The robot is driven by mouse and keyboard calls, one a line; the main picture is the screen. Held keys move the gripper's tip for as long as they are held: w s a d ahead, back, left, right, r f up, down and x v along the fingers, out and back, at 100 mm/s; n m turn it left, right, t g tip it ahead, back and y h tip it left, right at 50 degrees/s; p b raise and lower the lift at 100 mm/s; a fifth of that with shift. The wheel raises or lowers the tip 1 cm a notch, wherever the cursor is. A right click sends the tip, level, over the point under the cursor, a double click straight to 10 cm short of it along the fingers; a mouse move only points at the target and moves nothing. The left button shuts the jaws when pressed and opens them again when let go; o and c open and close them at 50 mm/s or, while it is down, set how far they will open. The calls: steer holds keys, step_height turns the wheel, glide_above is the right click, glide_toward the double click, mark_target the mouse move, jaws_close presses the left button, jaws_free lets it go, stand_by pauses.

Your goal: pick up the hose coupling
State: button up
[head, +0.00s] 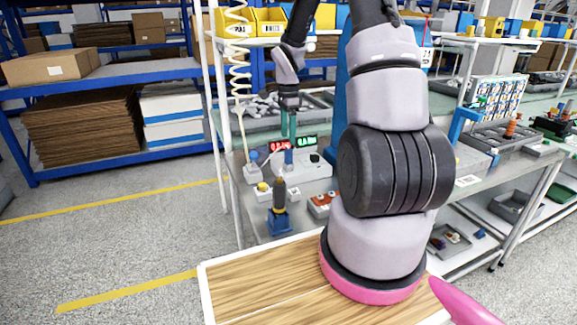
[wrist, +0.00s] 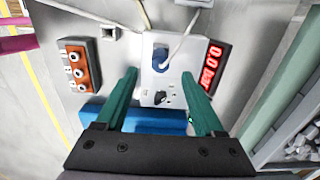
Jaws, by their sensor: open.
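A small blue cylindrical piece (head: 288,158) stands upright on a white-grey test unit (head: 316,171) on the bench; I cannot tell for certain that it is the hose coupling. In the wrist view the blue piece (wrist: 160,60) shows from above, beyond my fingertips and roughly between them, with a pale cable close by. My gripper (head: 288,134) is just above it in the head view, pointing down. The green fingers (wrist: 160,74) are apart with nothing held between them. Contact with the piece is not visible.
A red display (wrist: 211,67) is beside the blue piece. An orange socket block (wrist: 78,66) lies to the left. A dark-handled tool (head: 279,192) stands in a blue holder (head: 279,223) near the bench's front edge. A coiled pale hose (head: 238,60) hangs at left.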

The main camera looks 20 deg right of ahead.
mark_target(288, 149)
step_height(288, 149, down, 7)
steer(key=shift+d+f, duration=0.1)
steer(key=shift+f, duration=0.05)
jaws_close()
stand_by(0.4)
